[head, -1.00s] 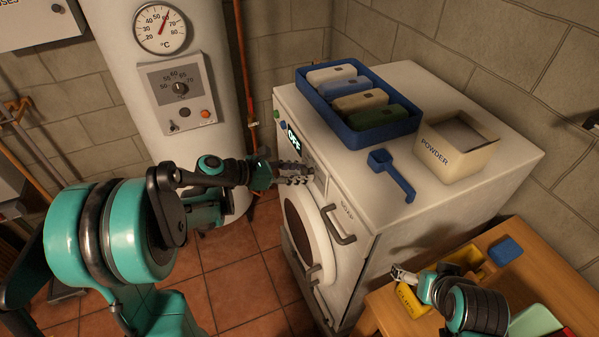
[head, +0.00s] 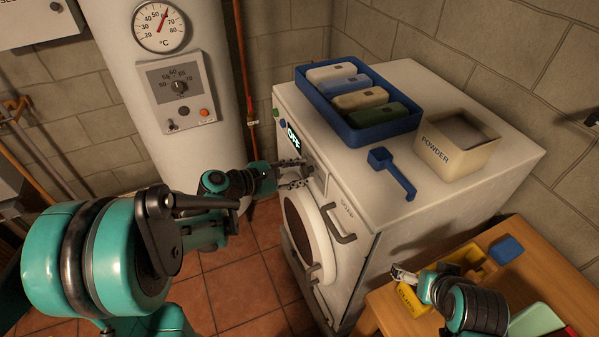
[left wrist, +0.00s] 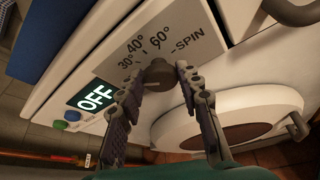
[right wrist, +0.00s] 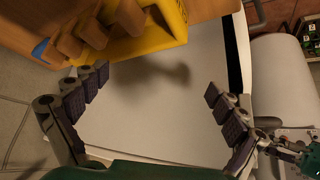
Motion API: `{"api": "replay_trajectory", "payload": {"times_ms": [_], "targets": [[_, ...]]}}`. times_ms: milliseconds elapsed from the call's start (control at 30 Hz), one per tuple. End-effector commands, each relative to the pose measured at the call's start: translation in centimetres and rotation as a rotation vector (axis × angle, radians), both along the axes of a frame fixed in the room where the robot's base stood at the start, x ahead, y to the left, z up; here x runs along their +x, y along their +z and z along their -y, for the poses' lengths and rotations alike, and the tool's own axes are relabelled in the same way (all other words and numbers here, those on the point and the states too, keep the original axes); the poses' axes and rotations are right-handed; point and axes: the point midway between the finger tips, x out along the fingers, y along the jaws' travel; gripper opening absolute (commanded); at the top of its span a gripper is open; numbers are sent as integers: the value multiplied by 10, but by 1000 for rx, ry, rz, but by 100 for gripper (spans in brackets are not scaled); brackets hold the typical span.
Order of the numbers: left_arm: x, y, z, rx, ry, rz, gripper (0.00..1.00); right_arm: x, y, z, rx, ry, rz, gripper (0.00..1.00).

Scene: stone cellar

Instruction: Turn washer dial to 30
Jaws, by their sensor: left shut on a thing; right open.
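The white washer (head: 355,235) stands in the middle of the head view. Its dial (left wrist: 158,75) is a dark round knob in the left wrist view, with 30°, 40°, 60° and SPIN printed around it. The display (left wrist: 97,97) reads OFF. My left gripper (left wrist: 160,82) has one finger on each side of the dial and is shut on it. In the head view the left gripper (head: 296,173) is at the washer's front panel and hides the dial. The dial's pointer is not clear. My right gripper (right wrist: 156,80) is open and empty, near the wooden table in the head view (head: 405,276).
The round door (head: 300,238) is below the panel. A wooden table (head: 395,318) with a yellow container (head: 411,298) stands at right.

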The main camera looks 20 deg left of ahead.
Motion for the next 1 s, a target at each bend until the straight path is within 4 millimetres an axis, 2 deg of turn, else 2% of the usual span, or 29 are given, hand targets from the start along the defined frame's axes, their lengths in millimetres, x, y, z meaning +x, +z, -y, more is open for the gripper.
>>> {"api": "replay_trajectory", "payload": {"times_ms": [400,933,967,1000], "targets": [[-1,-1,1,118,-1,149,6,0,-8,0,0,0,0,97],[-1,-1,1,135,-1,169,6,0,-8,0,0,0,0,97],[-1,-1,1,135,-1,169,40,0,-8,0,0,0,0,97],[-1,-1,1,134,-1,168,51,0,-8,0,0,0,0,97]]}}
